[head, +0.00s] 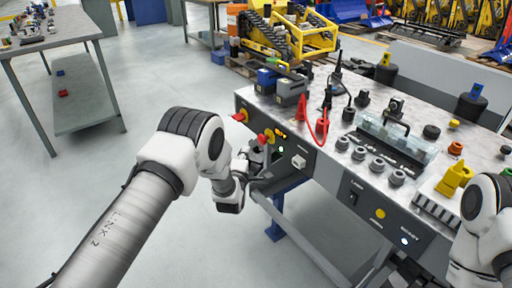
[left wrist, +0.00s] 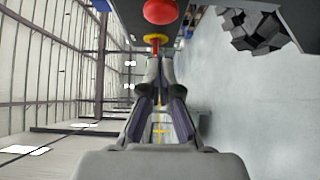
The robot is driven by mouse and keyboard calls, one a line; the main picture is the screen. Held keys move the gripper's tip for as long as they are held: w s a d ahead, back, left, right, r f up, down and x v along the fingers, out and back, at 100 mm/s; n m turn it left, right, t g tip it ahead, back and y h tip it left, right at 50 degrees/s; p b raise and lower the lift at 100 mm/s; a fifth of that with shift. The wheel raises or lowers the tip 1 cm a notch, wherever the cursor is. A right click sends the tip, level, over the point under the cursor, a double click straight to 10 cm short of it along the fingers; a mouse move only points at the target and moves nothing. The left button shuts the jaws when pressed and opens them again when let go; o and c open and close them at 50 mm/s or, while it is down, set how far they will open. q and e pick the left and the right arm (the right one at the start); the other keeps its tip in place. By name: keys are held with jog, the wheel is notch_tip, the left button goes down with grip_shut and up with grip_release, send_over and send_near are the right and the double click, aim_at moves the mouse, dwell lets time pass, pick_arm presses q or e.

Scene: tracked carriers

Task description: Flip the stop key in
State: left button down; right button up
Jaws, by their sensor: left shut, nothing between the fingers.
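The bench's front panel (head: 327,182) carries a red knob on a yellow collar (head: 240,117) and, nearer my left gripper, a second red and yellow control (head: 265,138). I cannot tell for certain which is the stop key. My left gripper (head: 257,150) is shut and empty, close to the panel just below the second control. In the left wrist view its closed fingertips (left wrist: 160,68) point at a red stem with a yellow collar (left wrist: 156,40); contact cannot be told. A round red knob (left wrist: 160,11) lies beyond. Of my right arm, only a white link shows at the right edge.
The bench top bears a clear-covered box (head: 395,138), red leads (head: 321,126), several grey knobs and a yellow piece (head: 453,180). The panel also has a black switch (head: 354,196) and a white key-like part (head: 299,161). The floor left of the bench is clear.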

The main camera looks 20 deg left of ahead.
aim_at(261, 141)
pick_arm(q)
jog(key=shift+w+d, duration=0.35)
jog(key=shift+w, duration=0.45)
jog(key=shift+w+d, duration=0.4)
jog(key=shift+w, duration=0.45)
jog(key=shift+w+d, duration=0.35)
jog(key=shift+w, duration=0.45)
jog(key=shift+w+d+b, duration=0.35)
jog(key=shift+w+b, duration=0.05)
jog(key=shift+b, duration=0.3)
jog(key=shift+w+d, duration=0.25)
jog(key=shift+w, duration=0.05)
jog(key=shift+r, duration=0.15)
